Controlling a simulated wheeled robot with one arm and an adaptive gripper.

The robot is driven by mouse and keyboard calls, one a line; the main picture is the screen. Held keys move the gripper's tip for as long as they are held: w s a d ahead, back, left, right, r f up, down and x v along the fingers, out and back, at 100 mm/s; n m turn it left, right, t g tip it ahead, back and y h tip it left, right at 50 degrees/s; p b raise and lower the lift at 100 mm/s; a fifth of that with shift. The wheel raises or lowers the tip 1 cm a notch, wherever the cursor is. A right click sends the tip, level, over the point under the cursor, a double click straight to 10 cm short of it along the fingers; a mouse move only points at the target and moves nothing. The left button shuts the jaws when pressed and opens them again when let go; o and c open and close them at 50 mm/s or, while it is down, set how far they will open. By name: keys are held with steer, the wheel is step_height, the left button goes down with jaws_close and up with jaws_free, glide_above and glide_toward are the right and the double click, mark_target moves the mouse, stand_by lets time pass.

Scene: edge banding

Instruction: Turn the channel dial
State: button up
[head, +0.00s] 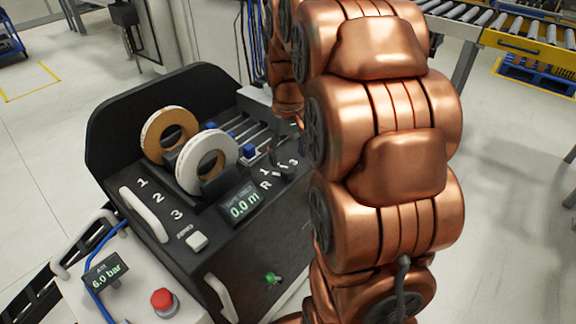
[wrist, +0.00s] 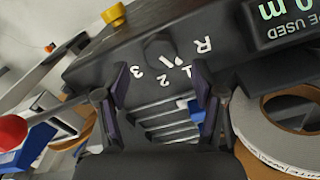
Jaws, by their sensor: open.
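The channel dial (wrist: 160,46) is a dark knob on the black panel in the wrist view, with the white marks R, 1, 2 and 3 around one side of it. In the head view the dial (head: 284,172) is a small dark knob beside the marks, close to my copper arm. My gripper (wrist: 162,78) is open and empty in the wrist view. Its two fingers stand apart, with the dial seen between and beyond their tips. I see no contact with it. In the head view my gripper is hidden.
Two tape rolls, one tan (head: 169,133) and one white (head: 207,161), stand on the black machine. A length display (head: 240,204) and a white button (head: 196,242) are near the dial. A red button (head: 163,302) is at lower left. Open floor (head: 40,150) lies left.

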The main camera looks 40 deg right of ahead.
mark_target(288, 168)
step_height(288, 168, down, 4)
steer(key=shift+f, duration=0.15)
steer(key=c, duration=1.1)
steer(key=shift+c, duration=0.2)
